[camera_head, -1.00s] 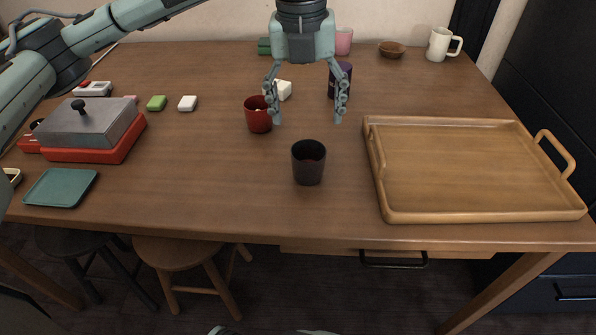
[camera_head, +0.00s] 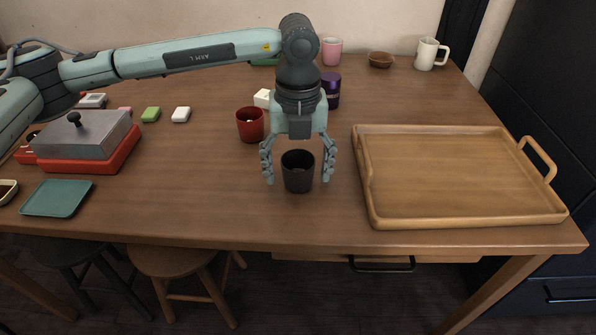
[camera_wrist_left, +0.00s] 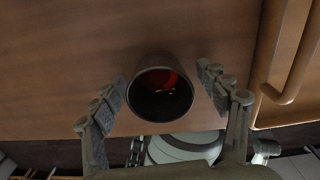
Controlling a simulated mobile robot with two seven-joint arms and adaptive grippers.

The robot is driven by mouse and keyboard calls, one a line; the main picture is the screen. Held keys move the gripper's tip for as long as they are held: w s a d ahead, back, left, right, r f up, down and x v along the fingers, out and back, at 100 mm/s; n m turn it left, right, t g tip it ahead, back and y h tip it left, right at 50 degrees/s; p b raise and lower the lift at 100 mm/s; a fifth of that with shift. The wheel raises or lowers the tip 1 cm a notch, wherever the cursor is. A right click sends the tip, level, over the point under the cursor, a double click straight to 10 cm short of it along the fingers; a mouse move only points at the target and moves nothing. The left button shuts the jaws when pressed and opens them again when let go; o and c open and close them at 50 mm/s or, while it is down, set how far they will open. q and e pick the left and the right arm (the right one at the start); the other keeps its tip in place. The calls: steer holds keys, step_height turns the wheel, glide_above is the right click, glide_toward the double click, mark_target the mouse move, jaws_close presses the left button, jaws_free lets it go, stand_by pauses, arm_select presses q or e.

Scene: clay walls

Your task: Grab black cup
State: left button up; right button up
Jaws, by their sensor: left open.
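The black cup (camera_head: 298,173) stands upright on the wooden table near its front edge, in the middle of the head view. My left gripper (camera_head: 298,180) is open, pointing down, with one finger on each side of the cup. In the left wrist view the cup (camera_wrist_left: 160,97) shows from above, its round mouth between the spread fingers of the gripper (camera_wrist_left: 165,90). Gaps show between the fingers and the cup. Something red shows inside the cup. My right gripper is not in view.
A wooden tray (camera_head: 455,222) with handles lies to the right of the cup. A red cup (camera_head: 250,125) and a purple container (camera_head: 331,90) stand behind it. A grey-lidded red box (camera_head: 85,150) and green tray (camera_head: 57,198) are at left. The table between is clear.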

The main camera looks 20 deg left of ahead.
mark_target(298, 152)
arm_select(q)
steer(key=shift+c, duration=0.2)
steer(key=c, duration=1.4)
steer(key=shift+o, duration=0.2)
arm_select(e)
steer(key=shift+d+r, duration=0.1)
arm_select(q)
steer(key=shift+r, duration=0.2)
steer(key=shift+r, duration=0.65)
step_height(298, 152, up, 3)
steer(key=shift+f, duration=0.2)
steer(key=s+a+r+b, duration=0.1)
steer(key=s+a+r, duration=0.5)
steer(key=a, duration=0.3)
steer(key=shift+s+a+r+b, duration=0.2)
steer(key=shift+s+r+b, duration=0.1)
steer(key=shift+s+r, duration=0.05)
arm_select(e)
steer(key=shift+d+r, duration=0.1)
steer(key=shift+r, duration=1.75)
